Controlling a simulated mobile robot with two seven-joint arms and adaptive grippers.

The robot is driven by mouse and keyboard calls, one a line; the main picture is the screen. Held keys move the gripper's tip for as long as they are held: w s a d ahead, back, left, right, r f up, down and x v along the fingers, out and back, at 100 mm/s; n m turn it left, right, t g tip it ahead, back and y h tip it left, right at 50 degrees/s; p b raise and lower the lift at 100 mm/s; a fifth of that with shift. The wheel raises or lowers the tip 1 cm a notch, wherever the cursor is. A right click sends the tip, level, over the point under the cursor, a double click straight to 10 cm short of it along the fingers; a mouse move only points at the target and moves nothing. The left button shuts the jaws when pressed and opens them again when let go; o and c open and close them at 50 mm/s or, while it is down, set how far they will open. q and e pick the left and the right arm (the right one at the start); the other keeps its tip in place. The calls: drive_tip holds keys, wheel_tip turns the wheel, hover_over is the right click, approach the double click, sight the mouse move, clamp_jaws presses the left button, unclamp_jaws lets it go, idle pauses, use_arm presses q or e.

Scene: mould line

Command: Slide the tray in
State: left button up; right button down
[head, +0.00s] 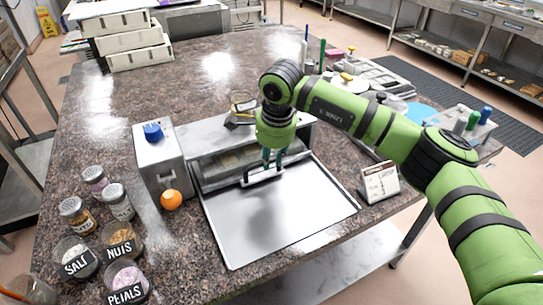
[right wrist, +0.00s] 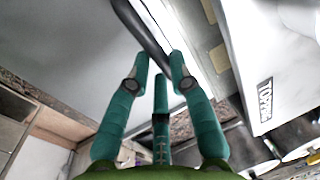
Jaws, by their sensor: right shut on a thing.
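A flat, shiny metal tray (head: 275,222) with a thin raised rim lies on the counter, in front of a low grey metal housing (head: 205,135). Its back edge meets the housing's open front. A dark bar handle (head: 262,180) on a pale strip stands at that edge; I cannot tell which part it is fixed to. My right gripper (head: 272,160) points down and is shut on the handle. In the right wrist view, the fingers (right wrist: 157,72) close around the dark bar (right wrist: 143,32). My arm and gripper hide part of the housing. My left gripper is not in view.
A grey box with a blue knob (head: 153,132) stands left of the tray, with an orange ball (head: 171,200) near its base. Jars and labelled bowls (head: 122,240) fill the front left. A small sign (head: 380,184) stands close to the tray's right edge.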

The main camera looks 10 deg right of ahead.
drive_tip(key=c, duration=1.1)
unclamp_jaws()
drive_tip(key=shift+w+r, duration=0.2)
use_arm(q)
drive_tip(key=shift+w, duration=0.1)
use_arm(e)
drive_tip(key=shift+a+f, duration=0.1)
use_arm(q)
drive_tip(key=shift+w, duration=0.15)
use_arm(e)
wheel_tip(320, 180, up, 12)
drive_tip(key=s, duration=0.2)
drive_tip(key=shift+s+d+f, duration=0.15)
drive_tip(key=shift+d, duration=0.2)
